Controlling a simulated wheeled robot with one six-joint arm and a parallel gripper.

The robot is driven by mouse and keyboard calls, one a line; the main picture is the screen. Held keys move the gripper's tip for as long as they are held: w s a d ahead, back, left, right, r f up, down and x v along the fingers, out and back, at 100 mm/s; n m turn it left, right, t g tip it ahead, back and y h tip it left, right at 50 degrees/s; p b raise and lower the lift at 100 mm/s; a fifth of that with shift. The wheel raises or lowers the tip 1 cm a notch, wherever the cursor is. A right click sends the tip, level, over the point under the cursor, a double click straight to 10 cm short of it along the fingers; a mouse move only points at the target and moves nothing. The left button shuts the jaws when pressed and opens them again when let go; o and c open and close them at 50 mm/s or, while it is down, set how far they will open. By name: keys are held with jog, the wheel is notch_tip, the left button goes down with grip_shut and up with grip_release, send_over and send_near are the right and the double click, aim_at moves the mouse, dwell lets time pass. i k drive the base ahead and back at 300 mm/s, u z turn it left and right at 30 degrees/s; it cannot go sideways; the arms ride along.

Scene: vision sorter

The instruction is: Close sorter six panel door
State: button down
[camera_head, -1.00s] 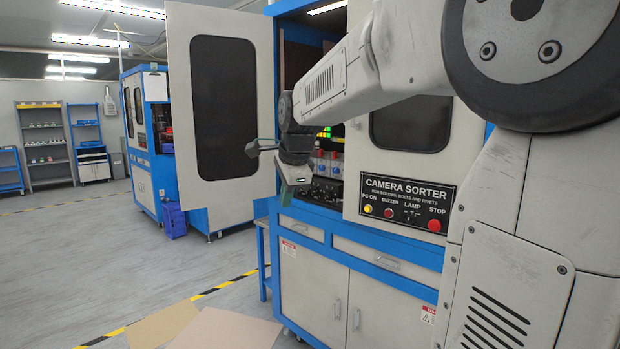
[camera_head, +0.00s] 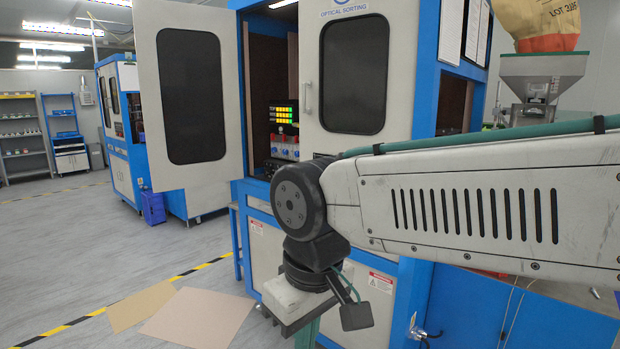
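The sorter is a blue and white cabinet (camera_head: 240,80). Its left panel door (camera_head: 154,95), cream with a tall dark window, stands swung wide open to the left. The right panel door (camera_head: 311,95), with a vertical handle, is shut. The opening between them shows a lit screen and red and blue parts inside. My gripper (camera_head: 305,330) hangs low in front of the cabinet, to the right of and below the open door and apart from it. Its fingers are hard to make out near the bottom edge. My arm hides the control panel and part of the lower cabinet.
Two flat tan sheets (camera_head: 212,320) lie on the floor below the open door, near a yellow and black floor stripe (camera_head: 75,324). Another blue and white machine (camera_head: 118,125) stands behind the door. Shelves line the far left. The floor at left is clear.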

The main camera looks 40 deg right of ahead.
aim_at(358, 59)
jog(key=z, duration=0.9)
jog(key=i, duration=1.6)
jog(key=u, duration=0.4)
